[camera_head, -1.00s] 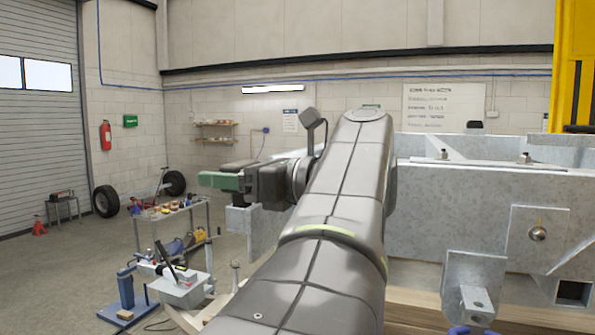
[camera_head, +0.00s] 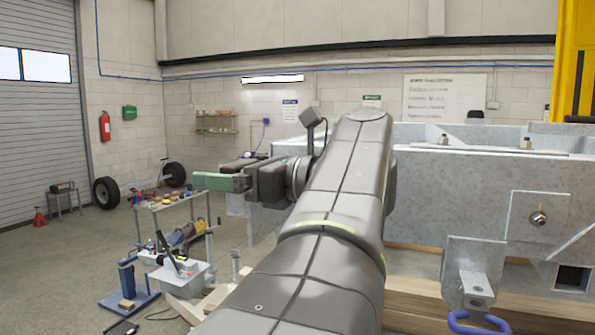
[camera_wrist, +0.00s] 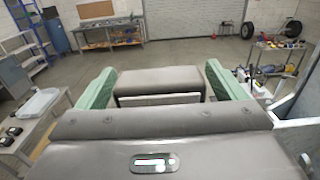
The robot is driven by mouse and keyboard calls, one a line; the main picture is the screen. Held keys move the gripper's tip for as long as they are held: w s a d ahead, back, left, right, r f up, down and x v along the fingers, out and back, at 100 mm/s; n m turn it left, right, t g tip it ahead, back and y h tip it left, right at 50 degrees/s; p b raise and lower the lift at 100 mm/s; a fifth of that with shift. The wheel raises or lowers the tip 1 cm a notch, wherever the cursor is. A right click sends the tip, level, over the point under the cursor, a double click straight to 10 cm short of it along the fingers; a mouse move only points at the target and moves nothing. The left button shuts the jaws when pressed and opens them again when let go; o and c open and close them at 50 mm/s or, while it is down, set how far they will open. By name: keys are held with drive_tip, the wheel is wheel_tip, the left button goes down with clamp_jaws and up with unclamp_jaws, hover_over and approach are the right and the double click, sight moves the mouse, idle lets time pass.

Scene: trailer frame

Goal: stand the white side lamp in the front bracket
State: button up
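My gripper (camera_head: 215,172) is at the end of my arm, left of the trailer frame (camera_head: 410,195) in the head view. Its two green fingers stand wide apart in the wrist view (camera_wrist: 160,72). A grey block with a pale strip shows between them; I cannot tell whether it is part of the gripper. I cannot pick out the white side lamp in either view. A grey metal bracket (camera_head: 470,262) hangs on the trailer's near side, with a blue hook-shaped piece below it; I cannot tell whether it is the front bracket.
A trolley (camera_head: 172,204) with small parts and a grey box (camera_head: 188,280) stand left of the arm. A blue stand (camera_head: 128,285) is on the floor. In the wrist view a white tray (camera_wrist: 38,103) lies on a bench at left. Open floor (camera_wrist: 180,52) lies beyond the gripper.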

drive_tip(key=b+v, duration=0.9)
drive_tip(key=v, duration=0.4)
drive_tip(key=shift+w+b, duration=0.3)
drive_tip(key=shift+b, duration=0.1)
drive_tip(key=shift+d+f+b, duration=0.15)
drive_tip(key=shift+b, duration=0.4)
drive_tip(key=b, duration=0.3)
drive_tip(key=shift+s+d, duration=0.25)
drive_tip(key=shift+s, duration=0.15)
drive_tip(key=shift+r, duration=0.3)
drive_tip(key=p, duration=0.3)
drive_tip(key=shift+w+a+r, duration=0.2)
drive_tip(key=shift+r, duration=0.05)
